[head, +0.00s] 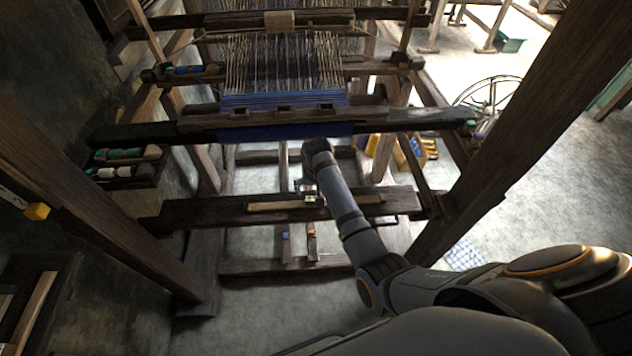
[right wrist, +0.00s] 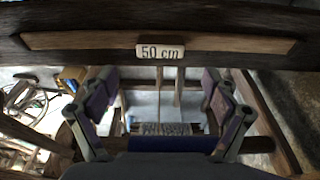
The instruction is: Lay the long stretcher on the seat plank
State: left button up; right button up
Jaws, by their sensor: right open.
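The long stretcher (head: 275,206) is a slim, lighter wooden bar. It appears to lie lengthwise on the dark seat plank (head: 195,213). In the right wrist view the stretcher (right wrist: 80,41) carries a white "50 cm" label and runs along the dark plank (right wrist: 30,70) across the top. My right gripper (head: 309,187) is above the middle of the plank, and its wrist partly blocks the view. My left gripper is not in view.
The loom's dark cross beam (head: 400,119) and blue cloth (head: 285,100) are beyond the plank. Slanted posts (head: 500,130) flank the space. A side tray (head: 124,170) of bobbins hangs at left. Two treadles (head: 312,240) are below. A spoked wheel (head: 490,95) stands at right.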

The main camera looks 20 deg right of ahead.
jog(key=v, duration=0.6)
